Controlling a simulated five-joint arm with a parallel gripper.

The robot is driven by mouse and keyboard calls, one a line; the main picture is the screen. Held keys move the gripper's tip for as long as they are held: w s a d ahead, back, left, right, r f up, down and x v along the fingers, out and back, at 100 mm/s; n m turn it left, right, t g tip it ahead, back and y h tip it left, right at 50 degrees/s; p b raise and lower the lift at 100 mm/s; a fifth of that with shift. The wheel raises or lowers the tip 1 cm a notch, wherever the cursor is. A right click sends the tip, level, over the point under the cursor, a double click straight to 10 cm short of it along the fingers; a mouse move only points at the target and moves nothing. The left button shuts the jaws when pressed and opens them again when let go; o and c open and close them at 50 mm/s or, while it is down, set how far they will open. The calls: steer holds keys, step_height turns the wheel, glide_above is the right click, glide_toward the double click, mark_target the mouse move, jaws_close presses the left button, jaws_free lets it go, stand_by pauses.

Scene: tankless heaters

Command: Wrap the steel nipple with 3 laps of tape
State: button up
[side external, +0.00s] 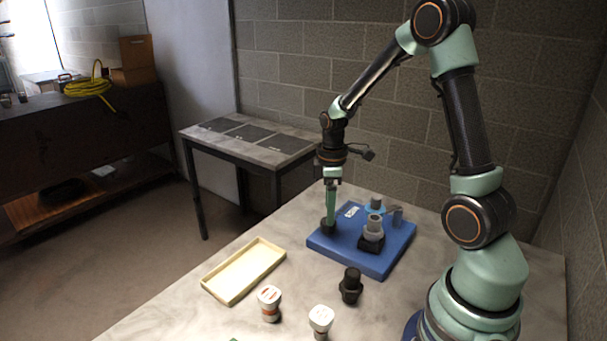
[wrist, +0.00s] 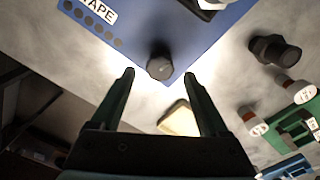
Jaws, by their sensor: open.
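A grey cylindrical piece, which looks like the steel nipple (side external: 373,227), stands upright in a black block on the blue board (side external: 385,262). A blue round piece (side external: 376,203) is behind it; I cannot tell whether it is the tape. A dark faceted knob (wrist: 160,67) sits at the board's near-left corner; it also shows in the side view (side external: 328,226). My gripper (wrist: 158,75) points down over this knob. Its fingers are apart, one on each side of the knob in the wrist view, with nothing visibly gripped. A "TAPE" label (wrist: 101,11) has several dark dots beside it.
A cream tray (side external: 243,271) lies left of the board. A side table (side external: 250,140) is behind left. Bare tabletop lies between the tray and the board.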

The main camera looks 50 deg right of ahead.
steer(key=shift+f, duration=1.7)
jaws_close()
steer(key=shift+m, duration=0.3)
